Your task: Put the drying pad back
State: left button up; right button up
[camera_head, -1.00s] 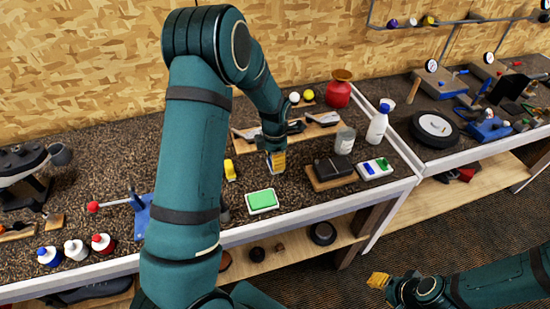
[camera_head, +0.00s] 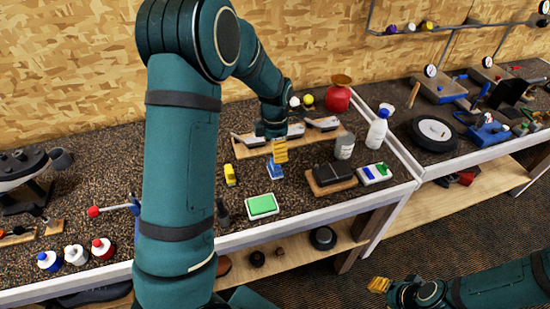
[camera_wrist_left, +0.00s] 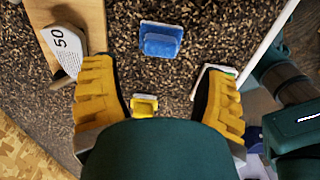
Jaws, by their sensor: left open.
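A small blue pad with a raised block on top (camera_head: 276,169) sits on the dark speckled bench; it also shows in the left wrist view (camera_wrist_left: 160,40). My left gripper (camera_head: 280,150) is above it, open and empty. In the left wrist view, its yellow fingers (camera_wrist_left: 160,105) are spread wide, and the blue pad lies clear of them. A similar yellow piece (camera_head: 230,174) sits to the left, and a green pad in a white tray (camera_head: 262,206) lies nearer the front edge. My right gripper (camera_head: 379,284) is low at the right, away from the bench; its jaw opening is unclear.
A wooden rack with club heads (camera_head: 250,147) stands behind the blue pad. A dark box on a wooden board (camera_head: 331,175), a grey can (camera_head: 344,146) and a white spray bottle (camera_head: 377,131) stand to the right. Bare bench lies around the blue pad.

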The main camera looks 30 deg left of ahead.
pick_arm(q)
notch_tip(320, 180, up, 5)
jog(key=shift+r, duration=0.1)
dwell(0.7)
